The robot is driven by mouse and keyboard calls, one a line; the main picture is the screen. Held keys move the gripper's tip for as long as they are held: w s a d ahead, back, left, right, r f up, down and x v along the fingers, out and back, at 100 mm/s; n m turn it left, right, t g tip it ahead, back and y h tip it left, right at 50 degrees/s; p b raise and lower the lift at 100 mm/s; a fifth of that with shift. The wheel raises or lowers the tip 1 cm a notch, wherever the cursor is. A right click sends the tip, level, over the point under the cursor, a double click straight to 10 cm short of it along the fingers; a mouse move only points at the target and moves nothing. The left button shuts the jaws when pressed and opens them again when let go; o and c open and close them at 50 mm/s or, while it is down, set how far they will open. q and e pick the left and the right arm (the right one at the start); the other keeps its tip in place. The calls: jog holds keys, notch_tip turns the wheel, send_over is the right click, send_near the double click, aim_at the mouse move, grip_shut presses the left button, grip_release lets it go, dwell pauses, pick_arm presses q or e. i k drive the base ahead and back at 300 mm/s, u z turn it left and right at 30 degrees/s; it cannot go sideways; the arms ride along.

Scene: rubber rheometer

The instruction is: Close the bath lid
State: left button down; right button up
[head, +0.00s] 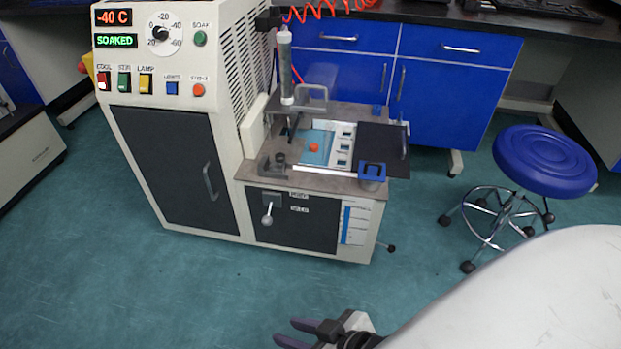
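The bath is an opening in the grey top (275,180) of the low part of the cream machine. Its inside shows a pale blue area with a red knob-like piece (314,147) and a row of small dark slots. The bath lid (380,148) is a dark panel at the right of the opening, with a grey handle (404,140) on its right side. The opening is uncovered. My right gripper (297,333) is at the bottom edge, well in front of the machine and away from the lid. Its two fingers are apart with nothing seen between them. My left gripper is out of view.
A blue cup-like holder (371,172) stands at the front right corner of the top. A clear upright cylinder (286,65) rises behind the bath. A blue stool (545,160) stands at the right. Green floor lies clear before the machine.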

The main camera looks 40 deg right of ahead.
aim_at(378, 142)
jog(key=z, duration=0.75)
jog(key=k, duration=0.1)
jog(key=z, duration=0.8)
